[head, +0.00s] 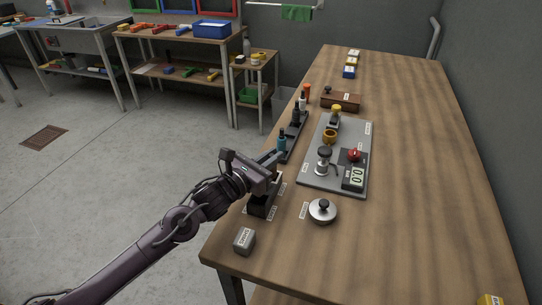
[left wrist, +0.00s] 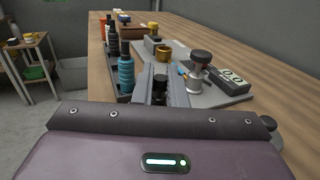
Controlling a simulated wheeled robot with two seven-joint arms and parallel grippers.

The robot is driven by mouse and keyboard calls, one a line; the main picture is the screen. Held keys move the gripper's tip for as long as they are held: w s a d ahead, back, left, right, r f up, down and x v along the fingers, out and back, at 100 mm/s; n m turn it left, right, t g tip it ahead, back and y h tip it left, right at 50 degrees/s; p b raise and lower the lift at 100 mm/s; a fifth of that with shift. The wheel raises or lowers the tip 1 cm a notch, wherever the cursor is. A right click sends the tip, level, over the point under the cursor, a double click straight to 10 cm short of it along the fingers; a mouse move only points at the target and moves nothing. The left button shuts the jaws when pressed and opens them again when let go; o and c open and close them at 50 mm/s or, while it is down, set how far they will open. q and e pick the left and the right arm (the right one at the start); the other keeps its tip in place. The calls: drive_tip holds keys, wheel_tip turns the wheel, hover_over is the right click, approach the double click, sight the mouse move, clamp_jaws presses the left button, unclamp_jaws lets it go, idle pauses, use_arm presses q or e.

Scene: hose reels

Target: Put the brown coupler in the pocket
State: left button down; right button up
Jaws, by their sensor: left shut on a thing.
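My left gripper (head: 278,157) is shut on a small dark thing (left wrist: 159,88), which shows between its fingers in the left wrist view; its colour is too dark to tell if it is the brown coupler. A black block (head: 262,203) stands under the gripper, partly hidden by it. I cannot make out which place is the pocket. My right gripper is not in view.
A round metal weight (head: 322,211) and a grey block (head: 244,240) are nearer.

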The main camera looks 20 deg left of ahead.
use_arm(q)
drive_tip(key=c, duration=1.9)
unclamp_jaws()
drive_tip(key=shift+f, duration=0.15)
drive_tip(key=o, duration=0.4)
drive_tip(key=shift+o, duration=0.2)
